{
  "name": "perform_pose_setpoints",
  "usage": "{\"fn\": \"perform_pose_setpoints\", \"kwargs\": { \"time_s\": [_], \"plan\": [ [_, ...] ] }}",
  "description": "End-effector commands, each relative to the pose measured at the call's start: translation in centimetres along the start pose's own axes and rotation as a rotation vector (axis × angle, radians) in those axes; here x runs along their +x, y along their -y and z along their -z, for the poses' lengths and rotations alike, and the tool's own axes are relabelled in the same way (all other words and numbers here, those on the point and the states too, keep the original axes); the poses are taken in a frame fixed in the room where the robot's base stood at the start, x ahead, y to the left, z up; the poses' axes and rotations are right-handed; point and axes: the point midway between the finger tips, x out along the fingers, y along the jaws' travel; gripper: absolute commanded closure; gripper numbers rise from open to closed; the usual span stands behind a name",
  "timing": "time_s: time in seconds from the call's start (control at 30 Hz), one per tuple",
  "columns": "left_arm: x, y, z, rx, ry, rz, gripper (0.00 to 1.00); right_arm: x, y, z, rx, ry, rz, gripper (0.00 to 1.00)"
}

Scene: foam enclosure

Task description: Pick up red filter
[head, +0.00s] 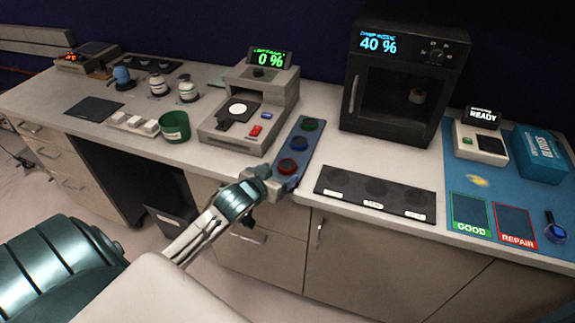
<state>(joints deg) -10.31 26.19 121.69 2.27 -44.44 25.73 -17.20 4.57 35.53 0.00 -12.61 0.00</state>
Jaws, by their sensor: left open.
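The red filter (287,166) is a round disc at the near end of a blue-grey tray (303,156) on the counter. A blue filter (299,143) and a green filter (310,125) lie behind it in the same row. My left gripper (268,181) is open and empty, close to the front left of the red filter near the counter's front edge. Whether a fingertip touches the tray cannot be told. My right gripper is not in view.
A grey machine reading 0 % (247,108) stands left of the tray. A black oven (404,80) is behind right, and a dark three-spot mat (374,191) lies right. A green cup (174,127) is farther left. Bare counter lies between tray and mat.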

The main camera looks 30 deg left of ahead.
Motion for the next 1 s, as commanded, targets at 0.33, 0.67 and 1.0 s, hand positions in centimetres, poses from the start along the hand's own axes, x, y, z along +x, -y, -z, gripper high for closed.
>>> {"fn": "perform_pose_setpoints", "kwargs": {
  "time_s": [0.33,0.67,1.0],
  "plan": [
    [4.3,0.5,0.3,-0.002,0.002,0.001,0.24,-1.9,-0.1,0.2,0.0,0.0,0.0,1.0],
    [5.0,0.5,0.1,0.001,0.001,0.0,0.24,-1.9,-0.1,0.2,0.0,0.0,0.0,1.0],
    [5.0,0.5,0.1,0.001,0.002,0.0,0.73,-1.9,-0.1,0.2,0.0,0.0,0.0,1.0]
  ]
}}
